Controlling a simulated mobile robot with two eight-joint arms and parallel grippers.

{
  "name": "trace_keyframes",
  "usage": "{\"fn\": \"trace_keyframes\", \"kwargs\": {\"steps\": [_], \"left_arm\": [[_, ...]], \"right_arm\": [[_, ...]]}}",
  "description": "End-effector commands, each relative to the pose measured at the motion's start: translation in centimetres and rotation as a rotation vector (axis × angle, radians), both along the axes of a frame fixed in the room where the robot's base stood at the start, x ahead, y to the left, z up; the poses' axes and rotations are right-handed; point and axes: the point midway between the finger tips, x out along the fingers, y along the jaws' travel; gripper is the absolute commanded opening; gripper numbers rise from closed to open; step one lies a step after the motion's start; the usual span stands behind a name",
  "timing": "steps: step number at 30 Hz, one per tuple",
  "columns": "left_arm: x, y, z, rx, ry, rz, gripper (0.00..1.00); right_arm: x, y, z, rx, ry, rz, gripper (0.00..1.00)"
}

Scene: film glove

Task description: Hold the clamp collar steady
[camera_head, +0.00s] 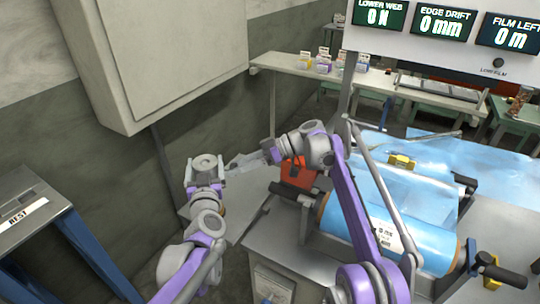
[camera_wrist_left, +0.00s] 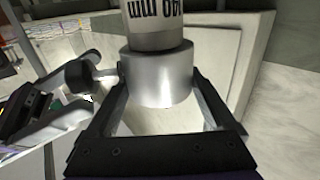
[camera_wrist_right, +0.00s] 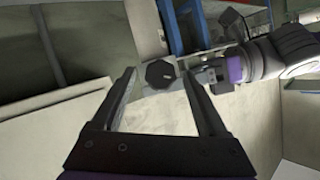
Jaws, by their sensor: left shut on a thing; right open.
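The clamp collar (camera_wrist_left: 158,80) is a smooth silver ring around the end of a pale tube (camera_wrist_left: 152,22) with upside-down "40 mm" lettering, in the left wrist view. My left gripper (camera_head: 206,172) is shut on the collar (camera_head: 206,160), one dark finger on each side. A black knob (camera_wrist_left: 82,75) sticks out from the collar's side on a short stem. My right gripper (camera_head: 238,163) is open beside the collar, pointing at it. In the right wrist view the faceted black knob (camera_wrist_right: 160,74) appears between the open fingertips; I cannot tell whether they touch it.
A large pale box (camera_head: 150,60) hangs on the wall behind the arms. An orange-red object (camera_head: 294,175) sits behind my right arm. A blue film roll (camera_head: 385,215) lies on the machine at right. A blue-legged table (camera_head: 30,215) stands at left.

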Motion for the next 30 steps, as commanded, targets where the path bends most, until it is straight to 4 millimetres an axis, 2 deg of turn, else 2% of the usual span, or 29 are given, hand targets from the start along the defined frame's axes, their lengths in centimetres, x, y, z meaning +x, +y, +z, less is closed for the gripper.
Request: {"fn": "trace_keyframes", "kwargs": {"steps": [4,12,21,25,30], "left_arm": [[0.0,0.0,0.0,0.000,0.000,0.000,0.00],[0.0,0.0,0.0,0.000,0.000,0.000,0.00],[0.0,0.0,0.0,0.000,0.000,0.000,0.00],[0.0,0.0,0.0,-0.001,0.000,0.000,0.00],[0.0,0.0,0.0,-0.001,0.000,-0.001,0.00]], "right_arm": [[-0.4,0.0,0.1,-0.001,-0.164,0.000,0.76],[0.4,-5.4,2.2,-0.001,-0.156,-0.002,0.76],[0.8,-10.1,4.0,-0.001,-0.156,-0.002,0.76],[0.7,-11.4,4.6,-0.001,-0.156,-0.001,0.76],[0.6,-11.6,4.6,0.000,-0.199,0.000,0.76]]}}
